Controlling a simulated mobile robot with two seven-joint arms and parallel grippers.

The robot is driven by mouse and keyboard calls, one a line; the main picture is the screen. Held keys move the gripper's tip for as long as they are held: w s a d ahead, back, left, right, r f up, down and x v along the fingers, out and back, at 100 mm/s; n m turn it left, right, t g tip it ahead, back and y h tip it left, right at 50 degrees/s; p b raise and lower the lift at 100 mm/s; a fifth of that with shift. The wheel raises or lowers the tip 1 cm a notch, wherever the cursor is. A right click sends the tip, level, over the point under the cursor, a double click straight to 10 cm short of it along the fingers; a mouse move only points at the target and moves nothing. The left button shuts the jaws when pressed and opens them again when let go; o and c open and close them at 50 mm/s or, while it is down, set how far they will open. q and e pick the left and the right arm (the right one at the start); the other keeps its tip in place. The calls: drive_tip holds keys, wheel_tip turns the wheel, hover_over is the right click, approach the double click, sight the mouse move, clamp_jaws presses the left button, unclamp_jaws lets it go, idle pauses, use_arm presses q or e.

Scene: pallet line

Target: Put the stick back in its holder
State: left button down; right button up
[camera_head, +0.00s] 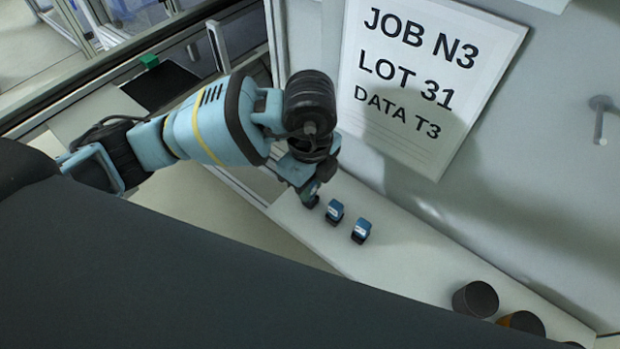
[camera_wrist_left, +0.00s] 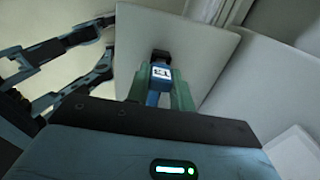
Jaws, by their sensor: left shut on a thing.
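My left gripper (camera_head: 312,200) reaches down at the left end of a pale shelf. In the left wrist view it is shut on a small blue stick (camera_wrist_left: 159,80) with a white printed label and a black end that points away from the camera. Greenish finger pads (camera_wrist_left: 182,93) lie on either side of it. In the head view the gripper hides most of this stick. Two similar blue pieces with white labels stand on the shelf just right of the gripper, a nearer-left one (camera_head: 335,211) and another (camera_head: 361,231). I cannot tell which thing is the holder. My right gripper is not in view.
The pale shelf (camera_head: 410,262) runs along a grey wall, clear in its middle. Dark round containers (camera_head: 475,299) stand at its right end. A printed sign (camera_head: 425,75) hangs above. A wall peg (camera_head: 600,118) juts out at right. A green block (camera_head: 149,61) is far left.

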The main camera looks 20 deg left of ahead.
use_arm(q)
drive_tip(key=c, duration=1.2)
unclamp_jaws()
drive_tip(key=shift+c, duration=0.2)
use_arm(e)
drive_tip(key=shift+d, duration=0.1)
use_arm(q)
drive_tip(key=shift+r, duration=0.55)
wheel_tip(320, 180, up, 12)
drive_tip(key=p, duration=0.1)
drive_tip(key=shift+p, duration=0.3)
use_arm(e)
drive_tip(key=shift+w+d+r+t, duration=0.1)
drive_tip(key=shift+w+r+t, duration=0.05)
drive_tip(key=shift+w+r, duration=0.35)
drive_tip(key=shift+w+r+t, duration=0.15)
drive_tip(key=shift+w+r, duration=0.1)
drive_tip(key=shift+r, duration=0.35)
